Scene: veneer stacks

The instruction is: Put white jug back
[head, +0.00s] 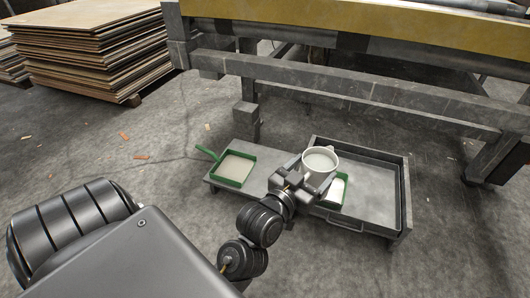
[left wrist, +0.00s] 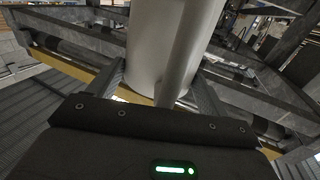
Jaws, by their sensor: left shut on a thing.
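The white jug (head: 321,160) is upright in the head view, with its open top facing up. It appears over the left part of an open grey drawer (head: 378,188); how high above it I cannot tell. My left gripper (head: 303,172) is shut on the jug. In the left wrist view, the jug (left wrist: 160,40) and its handle (left wrist: 186,50) stand between the two fingers of the left gripper (left wrist: 160,85). The jug's lower part is partly hidden by the gripper in the head view. My right gripper is not in view.
A green scoop-like pan (head: 236,168) lies on the grey board left of the drawer. A second green-edged item (head: 335,192) shows just below the jug. A grey bench frame with a yellow top (head: 400,30) stands behind. Stacked veneer sheets (head: 90,45) stand back left. The floor between is mostly open.

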